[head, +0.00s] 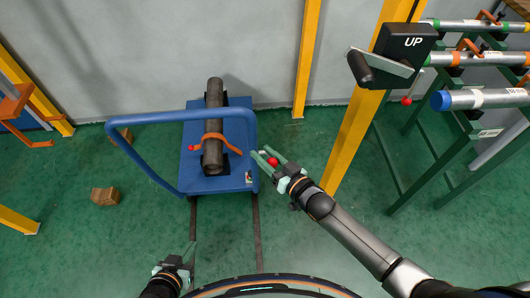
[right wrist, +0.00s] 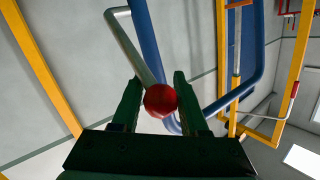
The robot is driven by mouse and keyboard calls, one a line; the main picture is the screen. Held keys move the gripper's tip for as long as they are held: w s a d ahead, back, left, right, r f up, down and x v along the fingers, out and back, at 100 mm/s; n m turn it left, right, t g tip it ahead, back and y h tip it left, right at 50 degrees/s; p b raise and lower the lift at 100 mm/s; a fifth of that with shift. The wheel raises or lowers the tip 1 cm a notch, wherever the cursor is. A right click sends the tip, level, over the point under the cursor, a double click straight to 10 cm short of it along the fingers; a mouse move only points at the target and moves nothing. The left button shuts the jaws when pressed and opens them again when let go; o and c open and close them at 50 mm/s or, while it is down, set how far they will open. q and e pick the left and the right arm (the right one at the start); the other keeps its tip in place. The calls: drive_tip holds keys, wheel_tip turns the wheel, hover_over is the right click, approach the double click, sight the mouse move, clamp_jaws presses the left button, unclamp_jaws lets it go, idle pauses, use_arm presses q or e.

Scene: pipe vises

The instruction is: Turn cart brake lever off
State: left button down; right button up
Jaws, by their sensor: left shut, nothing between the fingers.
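The blue cart (head: 238,158) stands in the middle of the head view. Its brake lever shows as a red ball knob (head: 273,161) at the cart's right side. In the right wrist view the red knob (right wrist: 160,101) ends a grey rod running up to the left. My right gripper (head: 265,154) is open, its two fingers around the knob with little room on either side. It also shows in the right wrist view (right wrist: 156,88). My left gripper (head: 188,250) is shut and empty at the bottom left, away from the cart.
A dark pipe (head: 214,95) lies on the cart under an orange clamp (head: 211,138). The cart's blue handle (head: 150,118) reaches left. A yellow post (head: 352,135) with a black UP box (head: 395,50) and a green pipe rack (head: 420,165) stand right. A wooden block (head: 105,197) lies left.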

drive_tip(key=o, duration=0.3)
drive_tip(key=shift+r, duration=0.1)
drive_tip(key=shift+o, duration=0.2)
drive_tip(key=p+v, duration=0.1)
drive_tip(key=v, duration=1.1)
drive_tip(key=shift+s, duration=0.2)
drive_tip(key=shift+d, duration=0.15)
drive_tip(key=shift+s+d+h+p, duration=0.1)
drive_tip(key=shift+s+h+p, duration=0.15)
drive_tip(key=shift+h+p, duration=0.1)
drive_tip(key=s+d+f+g+h+p, duration=0.1)
drive_tip(key=s+h, duration=0.1)
drive_tip(key=s, duration=0.1)
drive_tip(key=s+d+f+m+g+h+p, duration=0.1)
drive_tip(key=s+d+f+g+h, duration=0.1)
drive_tip(key=s, duration=0.2)
drive_tip(key=s+d+f+g+h+p, duration=0.1)
drive_tip(key=s+d+f+h, duration=0.1)
drive_tip(key=s, duration=0.1)
drive_tip(key=shift+s+d, duration=0.15)
drive_tip(key=shift+d, duration=0.1)
drive_tip(key=shift+f+g, duration=0.15)
drive_tip(key=shift+g, duration=0.15)
